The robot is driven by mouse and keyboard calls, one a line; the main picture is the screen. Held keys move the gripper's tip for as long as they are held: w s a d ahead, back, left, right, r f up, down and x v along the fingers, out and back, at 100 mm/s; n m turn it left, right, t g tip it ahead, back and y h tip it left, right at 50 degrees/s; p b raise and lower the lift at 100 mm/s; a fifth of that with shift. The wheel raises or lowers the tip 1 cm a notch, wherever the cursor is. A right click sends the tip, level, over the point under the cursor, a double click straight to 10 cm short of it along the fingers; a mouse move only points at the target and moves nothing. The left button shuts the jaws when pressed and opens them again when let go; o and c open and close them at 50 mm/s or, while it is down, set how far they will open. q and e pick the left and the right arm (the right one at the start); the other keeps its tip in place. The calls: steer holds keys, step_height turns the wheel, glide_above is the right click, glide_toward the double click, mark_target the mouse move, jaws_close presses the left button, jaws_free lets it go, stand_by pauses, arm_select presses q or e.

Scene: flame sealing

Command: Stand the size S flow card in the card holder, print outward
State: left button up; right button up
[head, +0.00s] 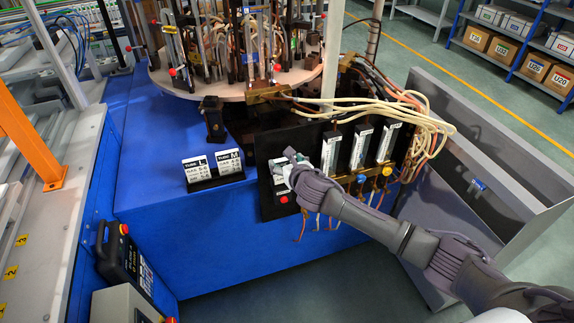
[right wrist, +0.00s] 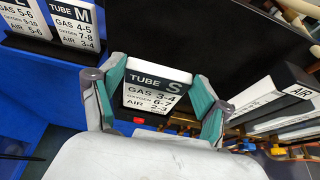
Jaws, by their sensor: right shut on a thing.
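The size S flow card (right wrist: 155,91) is white with a dark header reading "TUBE S", its print facing the right wrist camera. My right gripper (right wrist: 160,78) is shut on it, a teal-padded finger at each side. In the head view the right gripper (head: 288,163) is at the left part of a black panel, and the card (head: 279,170) is partly hidden by it. I cannot tell whether the card touches the panel. A black card holder (head: 215,183) stands on the blue top to the left, bearing the L card (head: 197,172) and M card (head: 229,163). My left gripper is not in view.
The black panel (head: 265,207) has a red button and white flow meters (head: 331,150) right of the gripper. Pale hoses (head: 385,108) bunch above them. A black post (head: 212,118) stands behind the holder. The blue top left of the holder is clear.

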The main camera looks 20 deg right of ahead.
steer(key=shift+f, duration=0.55)
steer(key=shift+f, duration=0.15)
steer(key=o, duration=1.4)
steer(key=v, duration=1.2)
steer(key=shift+r, duration=0.2)
